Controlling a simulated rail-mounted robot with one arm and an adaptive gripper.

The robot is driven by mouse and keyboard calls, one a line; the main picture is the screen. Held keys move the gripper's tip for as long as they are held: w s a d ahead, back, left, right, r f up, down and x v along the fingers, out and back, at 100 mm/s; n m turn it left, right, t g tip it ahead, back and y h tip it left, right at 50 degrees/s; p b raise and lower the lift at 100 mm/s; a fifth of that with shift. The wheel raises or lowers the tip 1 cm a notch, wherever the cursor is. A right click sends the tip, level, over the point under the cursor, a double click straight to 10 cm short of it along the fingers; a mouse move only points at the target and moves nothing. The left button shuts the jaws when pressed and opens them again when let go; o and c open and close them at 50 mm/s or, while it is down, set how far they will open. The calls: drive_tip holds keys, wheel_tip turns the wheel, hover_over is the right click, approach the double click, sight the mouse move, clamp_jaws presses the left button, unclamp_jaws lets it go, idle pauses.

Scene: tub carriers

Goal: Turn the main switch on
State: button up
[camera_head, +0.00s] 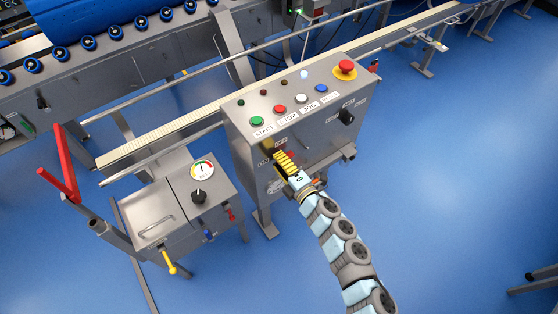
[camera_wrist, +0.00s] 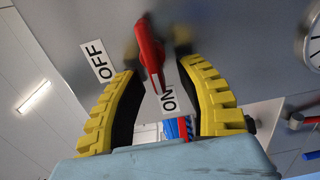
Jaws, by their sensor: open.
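The main switch has a red handle (camera_wrist: 150,50) on the front face of the grey control box (camera_head: 235,127). In the wrist view the handle stands between my fingers, its lower end near the ON label (camera_wrist: 168,100). The OFF label (camera_wrist: 97,60) is to the left, beside the left finger. My gripper (camera_wrist: 158,62) has yellow ribbed fingers, spread apart on both sides of the handle, with visible gaps. In the head view my gripper (camera_head: 284,160) is at the front of the box and hides most of the switch area.
Start, stop and other buttons (camera_head: 280,109) and a red emergency stop (camera_head: 345,69) are on the box's sloped top. A black knob (camera_head: 346,117) is to the right. A grey cabinet with a gauge (camera_head: 202,170) stands left. Blue floor is free at right.

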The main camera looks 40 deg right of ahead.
drive_tip(key=s+a, duration=0.1)
drive_tip(key=s, duration=1.1)
drive_tip(key=shift+a, duration=0.25)
